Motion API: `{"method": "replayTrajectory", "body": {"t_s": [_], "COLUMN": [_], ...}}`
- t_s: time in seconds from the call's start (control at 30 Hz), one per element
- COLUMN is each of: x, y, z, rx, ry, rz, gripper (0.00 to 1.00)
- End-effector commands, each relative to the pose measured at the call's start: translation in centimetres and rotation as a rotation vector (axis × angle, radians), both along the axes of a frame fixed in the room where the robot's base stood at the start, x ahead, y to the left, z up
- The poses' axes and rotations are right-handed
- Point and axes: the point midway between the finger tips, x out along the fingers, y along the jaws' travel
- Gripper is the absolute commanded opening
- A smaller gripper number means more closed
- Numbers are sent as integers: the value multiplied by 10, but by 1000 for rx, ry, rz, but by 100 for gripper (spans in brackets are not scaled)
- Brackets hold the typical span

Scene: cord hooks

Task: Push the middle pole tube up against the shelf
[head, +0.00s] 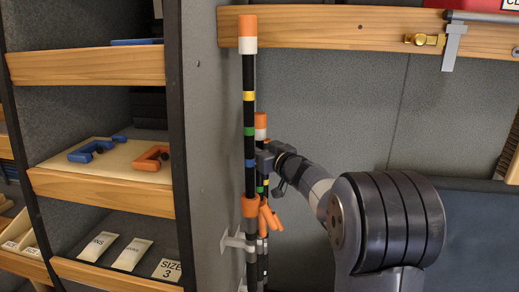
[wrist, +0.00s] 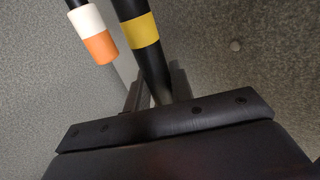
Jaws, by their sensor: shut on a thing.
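A tall black pole (head: 249,150) with yellow, green and blue bands stands at the left, its orange-and-white top (head: 247,32) beside the wooden shelf (head: 340,27). Behind it a shorter pole shows an orange-and-white top (head: 261,123), well below the shelf. My gripper (head: 264,160) is at the shorter pole, just under its white band. In the wrist view it is shut on a black pole tube with a yellow band (wrist: 139,30). Another pole's white-and-orange end (wrist: 95,35) shows to the left. The tall pole partly hides the grip, and which pole is the middle one is unclear.
An orange clamp (head: 250,207) and orange levers (head: 268,218) sit lower on the poles. A bracket (head: 236,242) joins the wall. Open shelves with orange (head: 152,158) and blue hooks (head: 95,150) stand left. The grey back wall (head: 345,110) is clear right of the poles.

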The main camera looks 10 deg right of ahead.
Motion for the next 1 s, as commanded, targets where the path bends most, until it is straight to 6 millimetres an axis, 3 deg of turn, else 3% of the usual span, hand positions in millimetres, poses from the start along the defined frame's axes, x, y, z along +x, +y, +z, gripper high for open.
{"method": "replayTrajectory", "body": {"t_s": [0.27,0.47,1.0], "x": [0,0,0], "y": [0,0,0], "z": [17,41,134], "rx": [1,-1,0], "ry": [-2,-4,-5], "rz": [-1,0,0], "gripper": [0,0,0]}}
